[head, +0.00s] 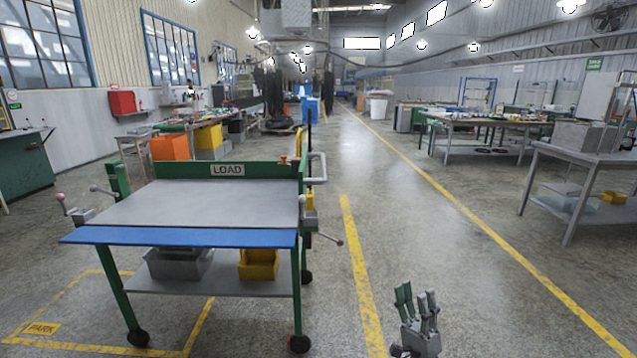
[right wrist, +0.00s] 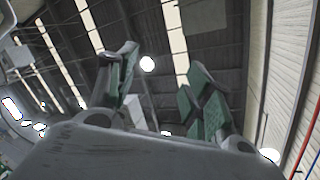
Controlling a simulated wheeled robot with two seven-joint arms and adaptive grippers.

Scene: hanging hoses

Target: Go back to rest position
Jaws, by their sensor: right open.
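My right gripper (head: 416,300) is at the bottom of the head view, right of centre, pointing up with its green-padded fingers. It is apart from everything around it, over bare floor. In the right wrist view my right gripper (right wrist: 158,85) has its fingers spread, with nothing between them, and the ceiling shows behind. My left gripper is not in view. No hanging hoses can be made out near my right gripper.
A green-framed cart (head: 190,207) marked LOAD stands at the left, with a blue front edge and bins on its lower shelf. A grey workbench (head: 590,153) stands at the right. The aisle (head: 420,220) between them is clear floor with yellow lines.

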